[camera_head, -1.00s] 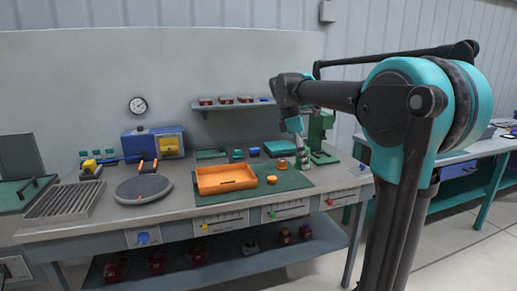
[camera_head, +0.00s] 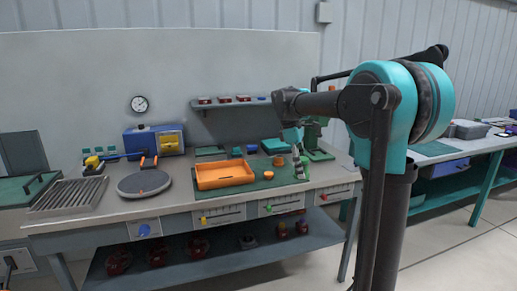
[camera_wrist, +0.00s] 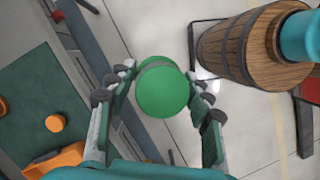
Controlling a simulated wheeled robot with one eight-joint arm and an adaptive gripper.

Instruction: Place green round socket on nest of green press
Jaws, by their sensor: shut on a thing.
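My gripper (camera_wrist: 160,88) is shut on the green round socket (camera_wrist: 162,93), a short green cylinder with a grey band, seen end-on between the fingers in the wrist view. The gripper (camera_head: 300,170) also shows small in the head view, over the right part of the bench. The green press (camera_head: 316,136) stands upright just behind and to the right of it. The arm partly covers the press, and I cannot make out its nest. The press is not identifiable in the wrist view.
An orange tray (camera_head: 224,185) and a small orange round part (camera_head: 268,175) lie on a green mat (camera_head: 245,191), left of my gripper. A teal box (camera_head: 275,146) stands behind. The wrist view shows a wooden barrel (camera_wrist: 236,50) on the floor.

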